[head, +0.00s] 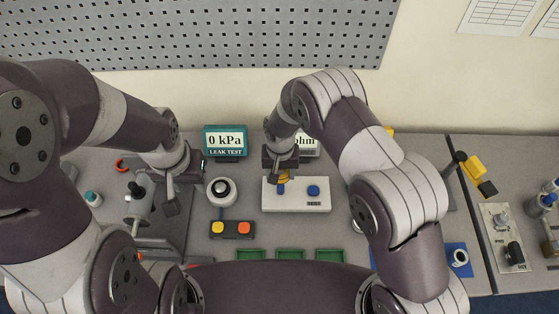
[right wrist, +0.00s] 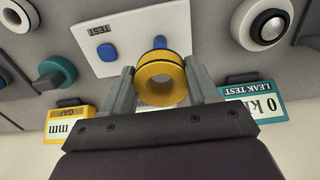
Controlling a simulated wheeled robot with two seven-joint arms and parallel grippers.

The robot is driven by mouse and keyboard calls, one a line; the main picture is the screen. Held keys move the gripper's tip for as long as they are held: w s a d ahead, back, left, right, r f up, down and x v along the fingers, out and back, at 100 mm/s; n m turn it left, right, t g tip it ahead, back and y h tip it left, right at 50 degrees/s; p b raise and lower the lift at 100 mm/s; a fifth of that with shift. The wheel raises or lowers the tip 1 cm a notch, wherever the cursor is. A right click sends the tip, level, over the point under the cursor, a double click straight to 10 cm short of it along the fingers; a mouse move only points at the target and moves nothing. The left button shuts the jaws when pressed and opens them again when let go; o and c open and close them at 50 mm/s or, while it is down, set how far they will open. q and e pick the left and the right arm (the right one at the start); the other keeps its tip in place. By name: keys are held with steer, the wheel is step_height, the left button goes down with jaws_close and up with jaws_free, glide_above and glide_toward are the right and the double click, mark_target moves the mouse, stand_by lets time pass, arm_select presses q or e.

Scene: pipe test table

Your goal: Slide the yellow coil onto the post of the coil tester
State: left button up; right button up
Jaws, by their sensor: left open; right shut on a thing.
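The yellow coil (right wrist: 161,80) is a ring seen end-on in the right wrist view, held between the two fingers of my right gripper (right wrist: 162,85). In the head view, the coil (head: 284,178) and my right gripper (head: 281,172) are over the left half of the white coil tester (head: 296,207). The tester's blue post (right wrist: 160,42) shows just beyond the coil's rim; I cannot tell whether they touch. A blue button (head: 313,190) is on the tester's right half. My left gripper (head: 175,196) is open and empty, left of the round white-and-black unit.
A leak test display (head: 226,141) stands behind, beside the partly hidden ohm display (head: 306,146). The round unit (head: 221,190) and a two-button box (head: 232,229) are left of the tester. Green trays (head: 290,255) lie in front.

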mark_target(281, 188)
steer(key=shift+d+f, duration=0.1)
step_height(281, 188, down, 4)
steer(key=b, duration=0.4)
steer(key=shift+f, duration=0.45)
steer(key=shift+r, duration=0.1)
steer(key=shift+b, duration=0.3)
